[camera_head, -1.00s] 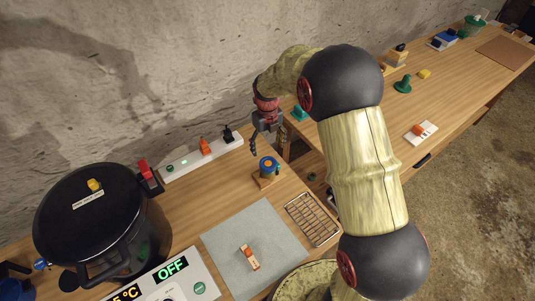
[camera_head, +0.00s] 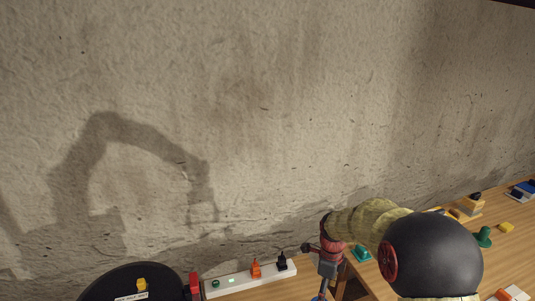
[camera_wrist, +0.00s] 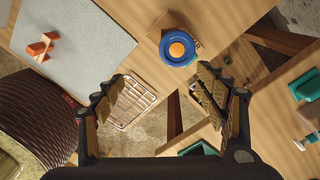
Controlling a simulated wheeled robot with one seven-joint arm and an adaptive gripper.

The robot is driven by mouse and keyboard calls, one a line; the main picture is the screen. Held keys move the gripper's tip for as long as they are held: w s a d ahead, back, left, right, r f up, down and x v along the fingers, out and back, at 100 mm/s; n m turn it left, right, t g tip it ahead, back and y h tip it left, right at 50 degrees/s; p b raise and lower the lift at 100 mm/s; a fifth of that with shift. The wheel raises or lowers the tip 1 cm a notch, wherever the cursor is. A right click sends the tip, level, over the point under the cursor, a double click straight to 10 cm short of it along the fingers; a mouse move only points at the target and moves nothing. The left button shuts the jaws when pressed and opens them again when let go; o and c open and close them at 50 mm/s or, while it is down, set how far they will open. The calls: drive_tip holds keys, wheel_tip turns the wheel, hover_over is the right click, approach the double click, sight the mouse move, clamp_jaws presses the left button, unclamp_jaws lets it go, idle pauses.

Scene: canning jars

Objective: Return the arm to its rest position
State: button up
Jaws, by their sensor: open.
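My gripper (camera_wrist: 162,78) is open and empty in the wrist view, with its two fingers spread apart above the bench. In the head view my red and grey wrist (camera_head: 330,262) shows low in the picture, and the fingertips are cut off or unclear at the bottom edge. The blue round piece with an orange centre (camera_wrist: 178,47) stands on a wooden block beyond the fingers, apart from them. My arm is bent, and its lower part is out of the head view.
A wire rack (camera_wrist: 131,103) and grey mat (camera_wrist: 85,35) lie below my gripper. The wall (camera_head: 250,110) fills most of the head view.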

drive_tip(key=s+r+n+t+b, duration=0.2)
drive_tip(key=s+r+n, duration=0.5)
drive_tip(key=s+n, duration=0.4)
drive_tip(key=s+r+n+t+b, duration=0.2)
drive_tip(key=s+r+n, duration=0.6)
drive_tip(key=s+n, duration=0.4)
drive_tip(key=shift+s, duration=0.7)
drive_tip(key=s+r+t+b, duration=0.1)
drive_tip(key=r, duration=0.1)
drive_tip(key=s+r+t+b, duration=0.1)
drive_tip(key=s, duration=0.1)
drive_tip(key=shift+s+d+r, duration=0.1)
drive_tip(key=shift+r, duration=0.25)
